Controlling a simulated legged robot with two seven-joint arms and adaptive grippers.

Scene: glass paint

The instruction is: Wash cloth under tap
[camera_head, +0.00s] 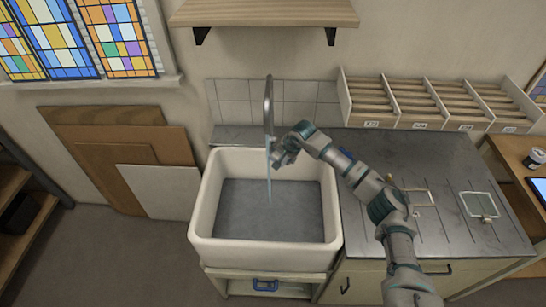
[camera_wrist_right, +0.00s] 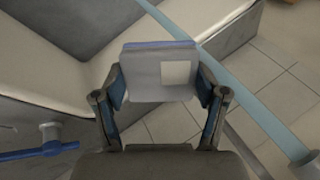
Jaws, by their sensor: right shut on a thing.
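In the wrist view my right gripper (camera_wrist_right: 160,92) is shut on a flat light grey piece with a blue edge and a pale square, which I take to be the cloth (camera_wrist_right: 150,82). In the head view my right gripper (camera_head: 280,158) is over the back of the sink, close beside the tap (camera_head: 268,105). The cloth is too small to make out there. A pale blue water stream (camera_head: 269,185) runs down from the tap. The stream (camera_wrist_right: 235,80) also passes diagonally beside the cloth in the wrist view; contact is unclear. My left gripper is out of view.
The white sink (camera_head: 262,254) has a grey bottom. A dark worktop (camera_head: 450,220) to its right bears a metal-framed piece (camera_head: 479,205). Wooden racks (camera_head: 435,103) stand behind it. Boards (camera_head: 150,185) lean on the wall at left. A blue tap lever (camera_wrist_right: 35,153) is near my gripper.

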